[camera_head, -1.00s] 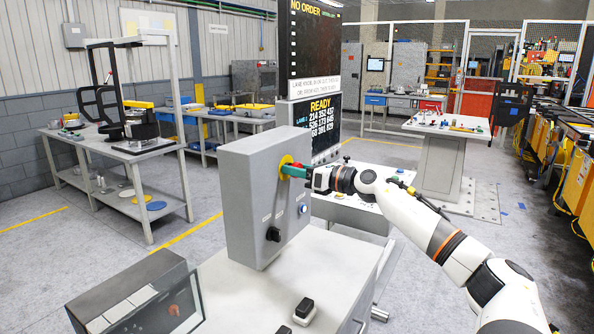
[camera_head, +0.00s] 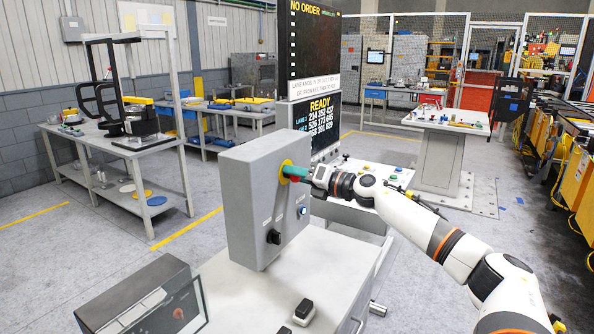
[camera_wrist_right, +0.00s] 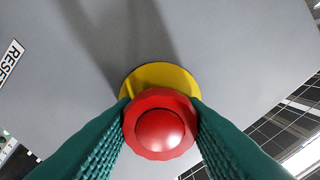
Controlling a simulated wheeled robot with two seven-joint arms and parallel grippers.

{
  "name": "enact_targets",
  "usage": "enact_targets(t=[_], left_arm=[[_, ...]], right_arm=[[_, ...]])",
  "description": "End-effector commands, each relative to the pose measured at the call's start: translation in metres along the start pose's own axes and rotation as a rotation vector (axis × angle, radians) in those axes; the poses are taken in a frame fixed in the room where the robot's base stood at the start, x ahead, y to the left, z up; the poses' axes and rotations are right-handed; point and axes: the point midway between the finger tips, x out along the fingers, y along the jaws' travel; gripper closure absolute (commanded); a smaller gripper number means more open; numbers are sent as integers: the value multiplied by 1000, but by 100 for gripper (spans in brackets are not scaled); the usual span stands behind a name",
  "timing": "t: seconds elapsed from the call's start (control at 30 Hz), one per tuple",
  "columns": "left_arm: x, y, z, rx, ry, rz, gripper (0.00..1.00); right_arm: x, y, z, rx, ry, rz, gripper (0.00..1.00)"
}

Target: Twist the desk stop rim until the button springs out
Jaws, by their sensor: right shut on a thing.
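The grey control box (camera_head: 250,190) stands upright on the desk. On its right-hand face is the desk stop, a yellow disc (camera_head: 285,170) with a red button in front of it. In the right wrist view the red button (camera_wrist_right: 160,130) has a scalloped rim around a domed centre, over the yellow disc (camera_wrist_right: 150,74). My right gripper (camera_head: 297,172) has its green fingers on either side of the red rim and is shut on it. In the head view the fingers mostly hide the button. My left gripper is not in view.
Below the stop on the box are a black knob (camera_head: 273,237) and a blue button (camera_head: 302,211). A RESET label (camera_wrist_right: 10,60) shows in the right wrist view. A small black switch (camera_head: 304,309) and a slanted console (camera_head: 140,295) sit on the desk (camera_head: 250,290).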

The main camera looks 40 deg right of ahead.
Motion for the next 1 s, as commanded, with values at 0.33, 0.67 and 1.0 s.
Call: enact_targets(t=[0.33,0.67,1.0], left_arm=[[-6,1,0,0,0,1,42],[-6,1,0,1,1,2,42],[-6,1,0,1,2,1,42]], right_arm=[[0,1,1,82,-2,0,85],[0,1,2,84,-2,0,85],[0,0,1,82,-1,0,41]])
